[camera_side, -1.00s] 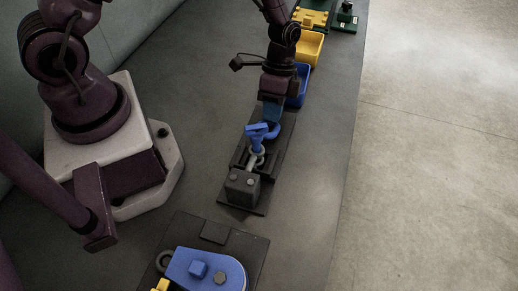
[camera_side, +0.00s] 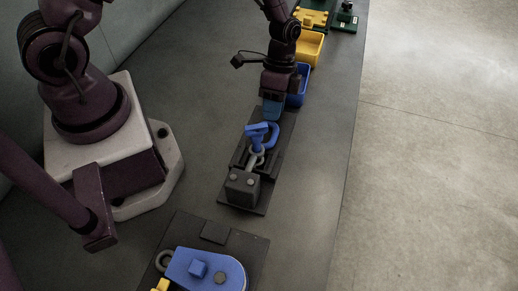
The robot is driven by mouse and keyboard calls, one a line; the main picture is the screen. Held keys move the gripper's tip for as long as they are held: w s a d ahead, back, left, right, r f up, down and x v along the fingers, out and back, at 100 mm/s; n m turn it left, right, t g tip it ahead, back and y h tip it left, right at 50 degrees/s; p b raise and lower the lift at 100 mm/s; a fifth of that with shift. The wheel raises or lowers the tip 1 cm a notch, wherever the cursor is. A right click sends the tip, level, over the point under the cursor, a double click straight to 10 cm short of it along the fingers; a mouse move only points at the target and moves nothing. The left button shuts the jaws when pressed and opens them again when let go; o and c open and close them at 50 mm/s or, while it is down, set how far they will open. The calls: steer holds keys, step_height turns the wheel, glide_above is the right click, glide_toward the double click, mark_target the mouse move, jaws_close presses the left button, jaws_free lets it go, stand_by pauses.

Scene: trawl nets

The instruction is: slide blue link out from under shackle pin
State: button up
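The blue link (camera_side: 272,138) is a rounded loop on the dark fixture (camera_side: 260,195) in the middle of the table. A blue upright piece with a flat top (camera_side: 256,131) stands against the loop's left side. A grey shackle-like ring (camera_side: 256,158) sits just below them. The pin itself is too small to make out, and I cannot tell whether the link is still under it. My gripper (camera_side: 272,112), with blue fingers, points down just behind the link, its tips seemingly a little apart from the loop. The finger gap does not show.
A blue bin (camera_side: 299,88) and a yellow bin (camera_side: 309,48) stand behind my gripper. A dark plate with a large blue part (camera_side: 205,268) lies at the front. A dark block (camera_side: 242,188) sits at the fixture's near end. Bare table lies right of the fixture.

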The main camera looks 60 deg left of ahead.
steer(key=shift+r, duration=3)
